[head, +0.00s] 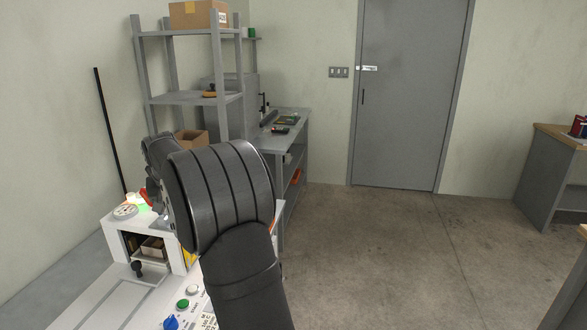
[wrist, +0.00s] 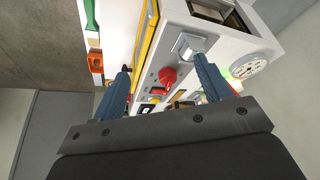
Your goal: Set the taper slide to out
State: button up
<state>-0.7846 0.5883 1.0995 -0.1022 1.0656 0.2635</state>
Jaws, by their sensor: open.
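The white box former machine (head: 112,240) stands at the lower left in the head view, partly behind my arm. In the wrist view its panel (wrist: 147,75) carries a red knob (wrist: 168,77), a small display (wrist: 157,89) and a pale square metal piece (wrist: 187,46). I cannot tell which part is the taper slide. My gripper (wrist: 160,64) is open over this panel, with nothing seen held between the fingers. The right fingertip is close to the metal piece; I cannot tell whether they touch. In the head view my arm hides the fingertips.
A round white dial (head: 125,211) sits on top of the machine. A front panel has a green button (head: 183,303) and a blue knob (head: 171,322). A grey shelf (head: 190,98) and a workbench (head: 290,122) stand behind. The floor (head: 380,250) to the right is clear.

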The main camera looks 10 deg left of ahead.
aim_at(135, 262)
jog(key=s+a+n, duration=0.1)
jog(key=s+a, duration=0.2)
jog(key=s+a+f, duration=0.1)
jog(key=s+a, duration=0.2)
jog(key=s, duration=0.1)
jog(key=s+a+f+n, duration=0.1)
jog(key=s+a, duration=0.2)
jog(key=s, duration=0.1)
jog(key=shift+a+n+g+y, duration=0.1)
jog(key=shift+n+g+y, duration=0.2)
jog(key=shift+g+y, duration=0.1)
jog(key=c, duration=0.4)
jog(key=x, duration=1.7)
jog(key=shift+f, duration=0.1)
grip_shut()
